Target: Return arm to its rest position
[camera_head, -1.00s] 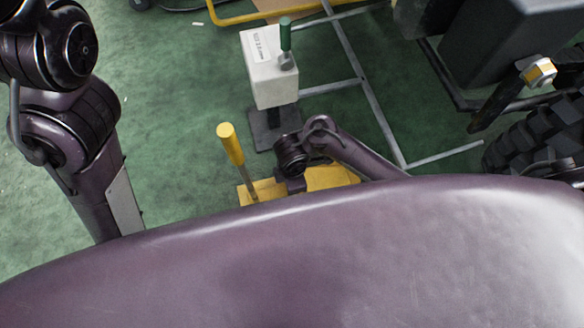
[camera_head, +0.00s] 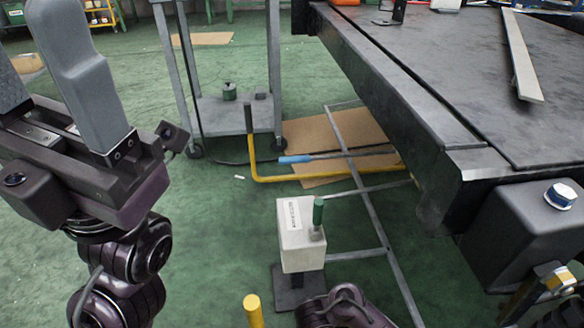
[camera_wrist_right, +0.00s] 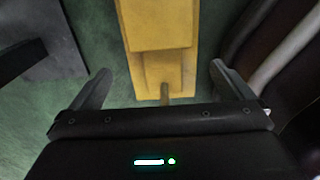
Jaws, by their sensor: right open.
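My left gripper (camera_head: 32,45) is raised at the left edge of the head view. Its two grey fingers stand apart with nothing seen between them, and one is cut off by the frame. Part of my right arm (camera_head: 345,308) shows at the bottom edge of the head view; its gripper is hidden there. In the right wrist view my right gripper (camera_wrist_right: 160,72) is open and empty. Its fingers are spread to either side of a yellow base (camera_wrist_right: 158,35) that lies beyond them. I cannot tell how far below it is.
A white box with a green handle (camera_head: 302,235) stands on the green floor ahead. A yellow-topped lever (camera_head: 253,310) is at the bottom edge. A large dark table (camera_head: 430,95) fills the right. A grey cart (camera_head: 225,115) stands behind. Floor between left arm and box is clear.

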